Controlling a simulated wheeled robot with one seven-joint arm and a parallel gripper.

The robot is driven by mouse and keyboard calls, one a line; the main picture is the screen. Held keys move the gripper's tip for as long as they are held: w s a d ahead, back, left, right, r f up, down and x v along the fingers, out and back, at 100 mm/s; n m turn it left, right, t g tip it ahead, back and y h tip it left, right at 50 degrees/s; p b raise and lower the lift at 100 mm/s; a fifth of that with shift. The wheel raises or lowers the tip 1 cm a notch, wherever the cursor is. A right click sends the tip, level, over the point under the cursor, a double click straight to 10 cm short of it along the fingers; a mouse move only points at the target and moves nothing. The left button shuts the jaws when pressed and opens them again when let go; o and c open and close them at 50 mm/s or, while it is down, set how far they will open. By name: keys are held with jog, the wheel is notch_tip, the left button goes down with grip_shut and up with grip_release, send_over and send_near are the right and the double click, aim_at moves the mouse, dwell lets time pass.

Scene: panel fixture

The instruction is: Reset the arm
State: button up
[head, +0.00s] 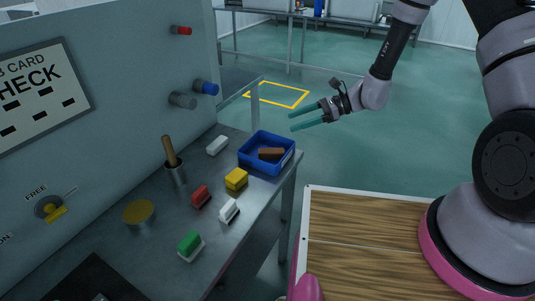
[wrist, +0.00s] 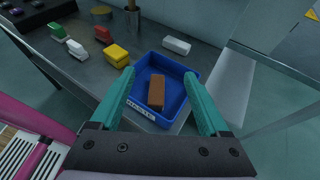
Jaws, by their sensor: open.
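My gripper (head: 308,117) is held in the air to the right of the blue bin, past the table's right edge in the head view. Its two teal fingers are apart with nothing between them. The wrist view shows the open gripper (wrist: 160,112) with the blue bin (wrist: 183,70) beyond the fingers. The bin also shows in the head view (head: 268,170), on the table's far right corner, with a brown block (head: 271,153) lying in it. The arm reaches out from the right side of the picture.
On the metal table (head: 160,205) stand yellow (head: 236,179), red (head: 201,197), green (head: 189,246) and white blocks (head: 229,211), a cup with a wooden handle (head: 174,171) and a yellow-topped can (head: 139,214). A grey panel (head: 110,130) with pegs rises behind.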

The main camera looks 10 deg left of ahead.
jog(key=shift+v, duration=1.65)
jog(key=s+d+r+n+t+h, duration=0.15)
jog(key=d+r+n, duration=0.3)
jog(key=r, duration=0.55)
jog(key=s+d+r+n+h, duration=0.3)
jog(key=d+r, duration=0.2)
jog(key=r, duration=0.5)
jog(key=s+d+r+n+t+h, duration=0.4)
jog(key=s+d+r+t+h, duration=0.2)
jog(key=s+d+r, duration=0.7)
notch_tip(320, 180, up, 3)
jog(key=d+t, duration=0.2)
jog(key=shift+d+h, duration=0.25)
jog(key=shift+h, duration=0.1)
